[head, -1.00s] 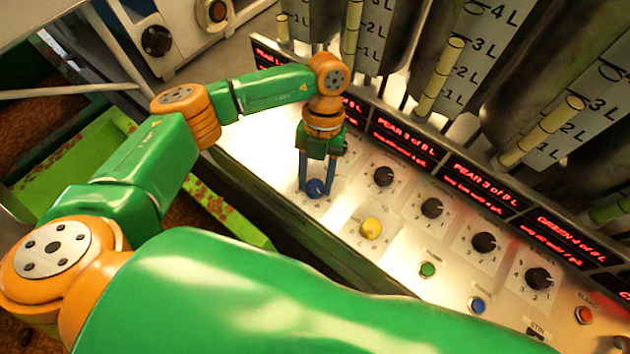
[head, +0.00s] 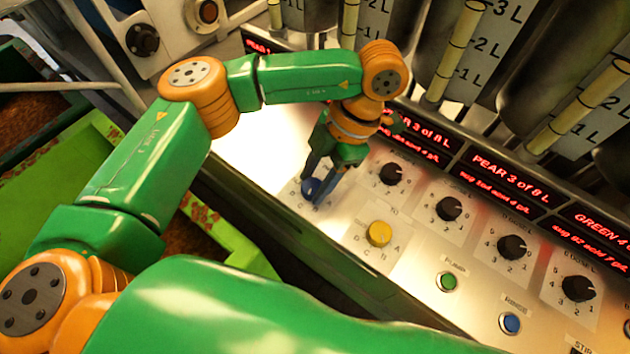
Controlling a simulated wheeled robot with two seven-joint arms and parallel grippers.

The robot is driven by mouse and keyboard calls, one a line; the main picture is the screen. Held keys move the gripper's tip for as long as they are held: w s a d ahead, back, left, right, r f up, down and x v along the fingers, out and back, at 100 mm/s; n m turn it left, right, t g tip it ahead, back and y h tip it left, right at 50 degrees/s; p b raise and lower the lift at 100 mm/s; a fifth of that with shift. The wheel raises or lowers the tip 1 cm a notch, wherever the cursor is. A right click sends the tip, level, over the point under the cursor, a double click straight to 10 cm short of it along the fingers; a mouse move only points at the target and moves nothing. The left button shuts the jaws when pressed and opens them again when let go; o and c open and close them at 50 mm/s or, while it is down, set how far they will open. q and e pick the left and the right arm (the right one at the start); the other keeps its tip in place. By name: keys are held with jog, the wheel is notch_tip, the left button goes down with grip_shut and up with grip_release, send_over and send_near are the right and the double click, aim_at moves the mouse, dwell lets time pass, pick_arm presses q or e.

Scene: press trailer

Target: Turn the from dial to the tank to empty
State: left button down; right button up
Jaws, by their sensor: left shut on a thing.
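The blue dial (head: 310,187) sits on the control panel (head: 262,150), near its front-left edge, with letters printed around it. I take it as the from dial, though its label is hidden. My left gripper (head: 316,188) comes down at a tilt and is shut on this dial, a finger on each side. The dial's pointer cannot be made out. A yellow dial (head: 379,234) labelled TO is just to the right. The tanks (head: 535,60) stand behind the panel, with red displays (head: 505,178) reading PEAR and GREEN. My right gripper is not in view.
Several black knobs (head: 449,208) run in a row behind the coloured dials. A green PUMP button (head: 447,282) and a blue RINSE button (head: 510,322) are nearer the front. A green trough (head: 228,243) lies left of the panel.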

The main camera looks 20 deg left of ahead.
pick_arm(q)
jog(key=m+t+b, duration=0.1)
jog(key=m, duration=0.2)
jog(key=m+t+y+b, duration=0.1)
jog(key=m+b, duration=0.1)
jog(key=m, duration=0.1)
jog(key=shift+s+d+f, duration=0.1)
jog(key=shift+s+f, duration=0.05)
jog(key=shift+f, duration=0.05)
jog(key=m+t+b, duration=0.2)
jog(key=m+b, duration=0.1)
jog(key=m, duration=0.2)
jog(key=shift+s+r+m+b, duration=0.1)
jog(key=shift+s+m+b, duration=0.05)
jog(key=shift+m+b, duration=0.2)
jog(key=shift+m+t, duration=0.25)
jog(key=shift+t, duration=0.05)
jog(key=shift+c, duration=1.7)
grip_release()
jog(key=shift+r, duration=0.1)
jog(key=p+v, duration=0.1)
jog(key=v, duration=0.6)
